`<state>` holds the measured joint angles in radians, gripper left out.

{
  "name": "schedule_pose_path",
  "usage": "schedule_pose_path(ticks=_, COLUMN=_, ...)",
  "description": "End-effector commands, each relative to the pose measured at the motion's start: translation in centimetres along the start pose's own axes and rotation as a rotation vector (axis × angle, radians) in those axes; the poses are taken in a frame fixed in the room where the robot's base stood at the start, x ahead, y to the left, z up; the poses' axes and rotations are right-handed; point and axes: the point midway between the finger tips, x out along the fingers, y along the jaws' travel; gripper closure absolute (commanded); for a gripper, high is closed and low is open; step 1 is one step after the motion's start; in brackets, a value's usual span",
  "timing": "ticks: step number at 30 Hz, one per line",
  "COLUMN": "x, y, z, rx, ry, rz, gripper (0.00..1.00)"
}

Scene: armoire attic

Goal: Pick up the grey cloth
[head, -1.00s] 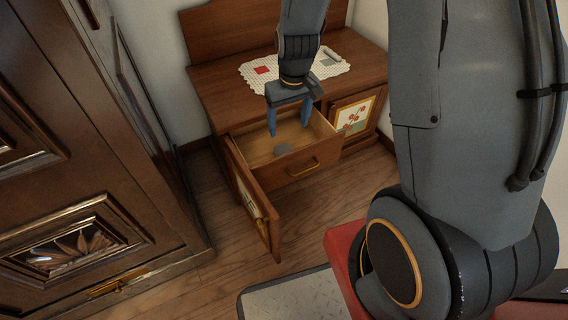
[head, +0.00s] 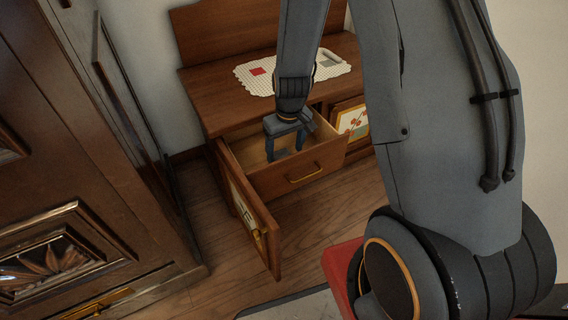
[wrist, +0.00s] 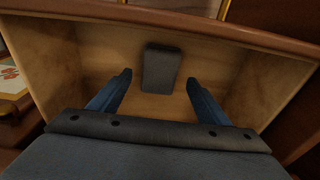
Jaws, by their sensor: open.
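The grey cloth (wrist: 161,69) is a small dark grey folded rectangle lying on the floor of the open drawer (head: 272,180). In the wrist view it lies beyond my fingertips and roughly midway between them, apart from both. In the head view it is hard to make out behind my gripper (head: 286,147). My gripper points down into the drawer with its two blue fingers spread; they also show in the wrist view (wrist: 159,75). Nothing is between the fingers.
The drawer walls stand close around my gripper. A cabinet door (head: 248,208) hangs open below the drawer. A cloth runner (head: 260,75) with a red square lies on the cabinet top (head: 222,100). A large dark armoire (head: 85,190) stands at the left.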

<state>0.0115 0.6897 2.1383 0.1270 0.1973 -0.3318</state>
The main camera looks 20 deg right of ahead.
Motion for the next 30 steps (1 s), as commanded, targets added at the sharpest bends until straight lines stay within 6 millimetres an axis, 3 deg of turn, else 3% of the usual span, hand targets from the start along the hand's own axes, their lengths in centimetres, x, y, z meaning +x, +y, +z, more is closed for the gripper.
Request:
schedule_pose_path(ticks=4, x=2.4, y=0.1, z=0.1, rx=0.001, ry=0.0, rz=0.0, gripper=0.3)
schedule_pose_path(ticks=12, x=2.5, y=0.1, z=0.1, rx=0.001, ry=0.0, rz=0.0, gripper=0.3)
schedule_pose_path(ticks=21, x=2.5, y=0.1, z=0.1, rx=0.001, ry=0.0, rz=0.0, gripper=0.76)
schedule_pose_path(ticks=30, x=1.5, y=0.1, z=-0.1, rx=0.001, ry=0.003, rz=0.001, gripper=0.76)
